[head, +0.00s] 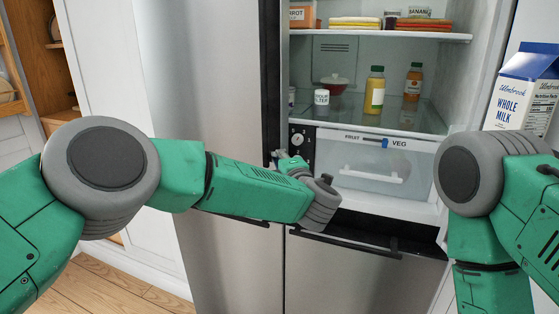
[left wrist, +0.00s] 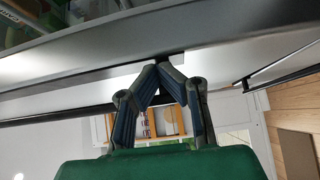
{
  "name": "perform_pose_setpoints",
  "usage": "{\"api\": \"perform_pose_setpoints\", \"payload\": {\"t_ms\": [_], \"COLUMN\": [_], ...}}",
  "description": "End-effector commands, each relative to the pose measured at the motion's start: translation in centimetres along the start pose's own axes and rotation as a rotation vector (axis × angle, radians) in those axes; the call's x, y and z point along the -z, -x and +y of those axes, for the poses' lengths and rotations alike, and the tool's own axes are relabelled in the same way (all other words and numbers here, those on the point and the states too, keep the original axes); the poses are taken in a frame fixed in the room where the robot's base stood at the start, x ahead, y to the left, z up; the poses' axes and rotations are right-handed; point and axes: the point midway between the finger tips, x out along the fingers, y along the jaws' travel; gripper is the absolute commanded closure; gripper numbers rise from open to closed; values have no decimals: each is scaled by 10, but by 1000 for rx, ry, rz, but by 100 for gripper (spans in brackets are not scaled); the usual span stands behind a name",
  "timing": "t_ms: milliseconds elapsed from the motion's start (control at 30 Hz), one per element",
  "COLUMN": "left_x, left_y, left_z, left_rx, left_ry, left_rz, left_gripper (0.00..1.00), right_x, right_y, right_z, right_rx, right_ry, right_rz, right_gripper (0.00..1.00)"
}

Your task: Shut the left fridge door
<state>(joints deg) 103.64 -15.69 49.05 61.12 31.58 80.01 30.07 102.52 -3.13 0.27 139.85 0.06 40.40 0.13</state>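The left fridge door (head: 205,80) is the tall stainless panel left of the lit compartment in the head view. Its dark inner edge (head: 271,75) runs beside the shelves. I cannot tell whether it is fully flush. My left arm reaches across its front. My left gripper (head: 280,158) is at the lower part of that edge, partly hidden by my wrist. In the left wrist view, the left gripper (left wrist: 163,68) has its fingertips together, close to a grey panel edge; contact is unclear. My right gripper is out of view.
The fridge's right side is open, showing a glass shelf (head: 350,112) with bottles and a veg drawer (head: 365,178). A milk carton (head: 525,90) stands at the right. A lower handle (head: 345,243) sticks out below. Wooden shelving (head: 50,65) stands at the left.

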Motion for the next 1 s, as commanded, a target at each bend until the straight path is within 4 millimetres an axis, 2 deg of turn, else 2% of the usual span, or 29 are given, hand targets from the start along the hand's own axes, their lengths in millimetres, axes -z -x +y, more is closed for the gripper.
{"api": "perform_pose_setpoints", "payload": {"t_ms": [167,600,800,867,933,1000], "left_x": [1,-5,-4,-1,3,13], "left_y": [10,98,117,119,120,121], "left_z": [-2,-1,-4,-12,-33,-68], "left_rx": [3,0,1,4,14,36], "left_ry": [-1,-5,-11,-43,-127,-259], "left_rz": [3,-3,-5,-27,-87,-178], "left_gripper": [100,100,100,100,100,100], "right_x": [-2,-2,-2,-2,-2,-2], "right_y": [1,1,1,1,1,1], "right_z": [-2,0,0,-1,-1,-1], "right_rx": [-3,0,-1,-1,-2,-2], "right_ry": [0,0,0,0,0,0], "right_rz": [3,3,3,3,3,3], "right_gripper": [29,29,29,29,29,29]}}
